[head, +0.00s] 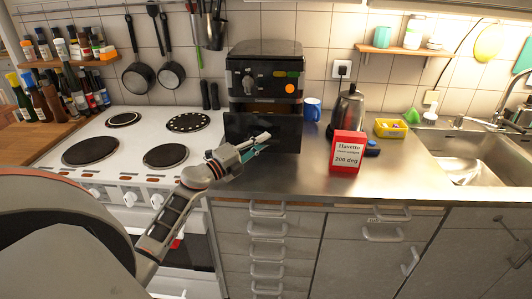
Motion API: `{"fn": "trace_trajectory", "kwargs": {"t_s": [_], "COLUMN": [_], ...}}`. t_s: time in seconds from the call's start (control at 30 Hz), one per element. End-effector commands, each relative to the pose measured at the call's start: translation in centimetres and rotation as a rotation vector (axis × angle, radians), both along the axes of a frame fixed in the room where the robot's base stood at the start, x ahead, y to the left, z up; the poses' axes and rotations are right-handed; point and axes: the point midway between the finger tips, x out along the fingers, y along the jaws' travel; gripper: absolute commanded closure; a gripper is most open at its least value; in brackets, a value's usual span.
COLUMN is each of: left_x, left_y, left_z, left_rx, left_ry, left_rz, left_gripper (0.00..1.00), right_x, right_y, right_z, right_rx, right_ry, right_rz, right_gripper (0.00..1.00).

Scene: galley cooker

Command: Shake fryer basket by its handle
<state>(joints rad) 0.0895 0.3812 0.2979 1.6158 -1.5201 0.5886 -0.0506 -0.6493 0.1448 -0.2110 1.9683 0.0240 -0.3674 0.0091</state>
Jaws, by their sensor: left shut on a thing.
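The black fryer (263,68) stands on the steel counter right of the cooker, with an orange knob or light and a dial on its upper front. Its basket (285,133) has a dark front and is pulled partly out, leaving a gap below the upper housing. My left gripper (257,144) reaches in from the lower left and is shut at the basket's front. It is shut on the basket handle, which the fingers mostly hide. My right gripper is not in view.
A blue mug (312,109) is close beside the fryer. The white cooker (135,145) lies left. A sink (470,157) is at far right. Counter front is clear.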

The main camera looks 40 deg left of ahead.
Motion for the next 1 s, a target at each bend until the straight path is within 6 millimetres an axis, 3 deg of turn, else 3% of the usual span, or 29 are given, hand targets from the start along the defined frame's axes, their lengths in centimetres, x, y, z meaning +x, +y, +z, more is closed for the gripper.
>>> {"fn": "trace_trajectory", "kwargs": {"t_s": [0.4, 0.43, 0.5, 0.83, 1.0], "left_x": [0.8, 0.8, 0.8, 0.7, -0.6], "left_y": [0.2, 0.2, 0.2, 0.3, 0.6], "left_z": [-0.2, -0.1, -0.1, 0.1, -0.3], "left_rx": [0.000, 0.000, -0.001, -0.001, 0.000], "left_ry": [0.003, 0.003, 0.003, 0.000, 0.002], "left_rz": [-0.006, -0.006, -0.005, -0.004, -0.003], "left_gripper": [1.00, 0.82, 0.70, 0.70, 0.70], "right_x": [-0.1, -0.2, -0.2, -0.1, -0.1], "right_y": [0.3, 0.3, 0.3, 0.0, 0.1], "right_z": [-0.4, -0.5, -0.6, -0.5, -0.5], "right_rx": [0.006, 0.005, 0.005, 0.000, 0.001], "right_ry": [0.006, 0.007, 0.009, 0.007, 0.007], "right_rz": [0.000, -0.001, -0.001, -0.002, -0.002], "right_gripper": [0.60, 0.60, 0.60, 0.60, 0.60]}}
